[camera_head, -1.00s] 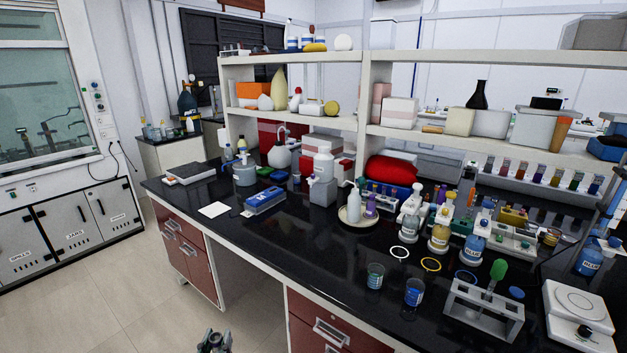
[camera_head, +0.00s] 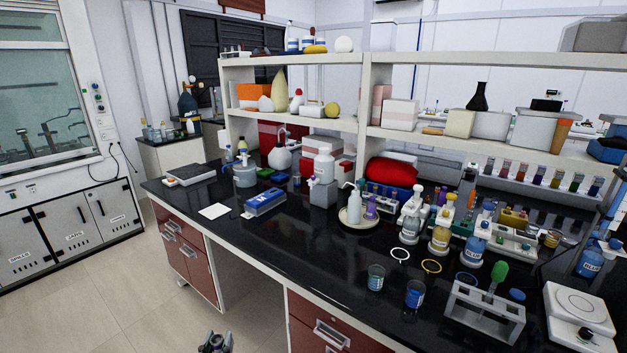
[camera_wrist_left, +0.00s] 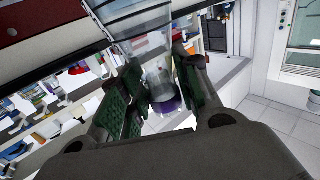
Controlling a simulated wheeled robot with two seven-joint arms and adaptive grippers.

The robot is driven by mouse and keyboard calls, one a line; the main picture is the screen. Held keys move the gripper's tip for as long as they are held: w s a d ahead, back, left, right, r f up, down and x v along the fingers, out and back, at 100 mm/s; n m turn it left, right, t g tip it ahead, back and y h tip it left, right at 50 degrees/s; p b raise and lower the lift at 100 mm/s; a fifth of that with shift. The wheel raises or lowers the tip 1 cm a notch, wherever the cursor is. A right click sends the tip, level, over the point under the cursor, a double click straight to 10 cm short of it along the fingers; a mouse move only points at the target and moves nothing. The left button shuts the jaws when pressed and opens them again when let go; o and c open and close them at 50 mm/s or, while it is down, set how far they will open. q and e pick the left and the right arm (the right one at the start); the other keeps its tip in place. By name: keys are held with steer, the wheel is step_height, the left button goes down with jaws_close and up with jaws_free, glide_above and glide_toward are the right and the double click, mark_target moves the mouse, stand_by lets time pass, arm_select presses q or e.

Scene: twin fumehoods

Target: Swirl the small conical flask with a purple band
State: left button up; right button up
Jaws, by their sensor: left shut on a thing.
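The small conical flask with a purple band (camera_wrist_left: 166,103) shows in the left wrist view as clear glass between green-padded fingers. My left gripper (camera_wrist_left: 158,92) is shut on it. In the head view only the top of my left gripper (camera_head: 215,343) shows at the bottom edge, in front of the bench and over the floor; the flask is hard to make out there. How far the flask is tilted, and what is in it, I cannot tell. My right gripper is in neither current view.
A white dish (camera_head: 345,220) holds a wash bottle. The floor (camera_head: 120,300) left of the bench is clear.

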arm_select(q)
steer(key=shift+a, duration=0.95)
steer(key=d, duration=0.5)
steer(key=shift+a, duration=0.15)
steer(key=shift+w+r, duration=0.1)
stand_by(0.6)
